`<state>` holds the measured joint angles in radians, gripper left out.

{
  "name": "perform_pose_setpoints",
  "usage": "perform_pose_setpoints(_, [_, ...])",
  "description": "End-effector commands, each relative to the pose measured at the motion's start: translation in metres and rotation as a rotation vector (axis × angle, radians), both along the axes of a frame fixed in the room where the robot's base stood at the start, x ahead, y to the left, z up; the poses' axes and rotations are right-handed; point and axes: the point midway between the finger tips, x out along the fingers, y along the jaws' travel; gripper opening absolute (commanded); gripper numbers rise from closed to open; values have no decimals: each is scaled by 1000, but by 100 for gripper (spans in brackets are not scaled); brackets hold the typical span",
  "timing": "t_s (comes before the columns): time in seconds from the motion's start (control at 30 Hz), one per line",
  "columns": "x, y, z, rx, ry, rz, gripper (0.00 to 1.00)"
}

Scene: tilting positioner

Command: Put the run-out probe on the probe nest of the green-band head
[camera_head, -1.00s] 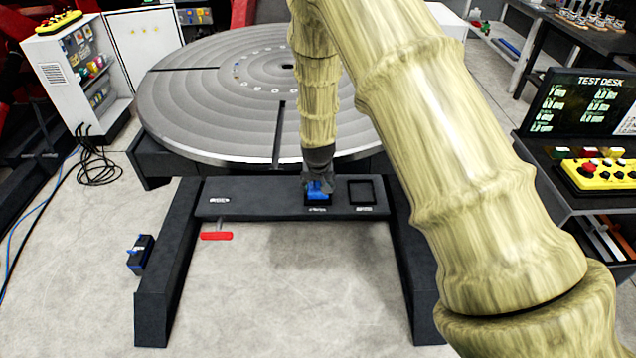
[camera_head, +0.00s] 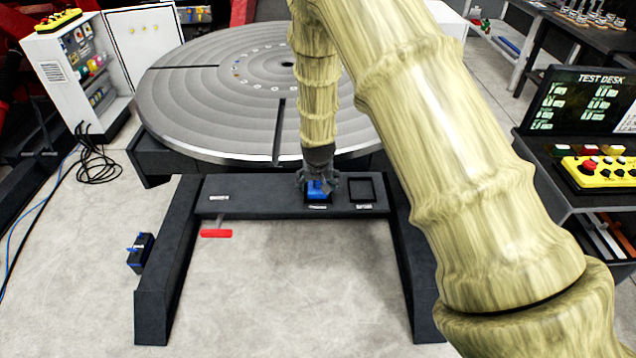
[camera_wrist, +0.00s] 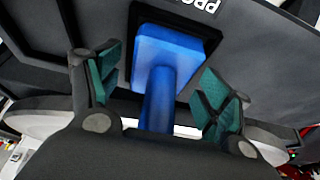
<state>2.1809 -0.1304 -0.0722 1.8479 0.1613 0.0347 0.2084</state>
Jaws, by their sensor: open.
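The blue run-out probe (camera_head: 317,188) sits in a dark square-framed nest on the crossbar of the black frame. In the wrist view the probe (camera_wrist: 167,55) shows a square blue block with a round blue stem pointing toward my palm. My gripper (camera_head: 318,182) is over the probe, pointing down. In the wrist view my gripper (camera_wrist: 160,88) is open, its green pads on either side of the stem with gaps, not touching it. Part of a white label lies beside the nest. I cannot make out a green band on any head.
A second square-framed nest (camera_head: 361,190) beside the probe looks empty. A red handle (camera_head: 216,233) juts from the front of the crossbar (camera_head: 260,200). A large grey round table (camera_head: 215,110) stands behind. A test desk (camera_head: 580,105) is at right; floor inside the frame is clear.

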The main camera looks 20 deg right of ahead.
Motion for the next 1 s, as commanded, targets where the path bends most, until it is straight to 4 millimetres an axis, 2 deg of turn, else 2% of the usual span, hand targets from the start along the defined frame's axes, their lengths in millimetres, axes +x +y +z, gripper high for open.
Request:
perform_pose_setpoints(0.13, [0, 0, 16, 0, -1, 0, 78])
perform_pose_setpoints(0.2, [-2, 1, 18, 0, -2, 0, 78])
perform_pose_setpoints(1.0, [-36, 11, 104, -1, -2, 0, 78])
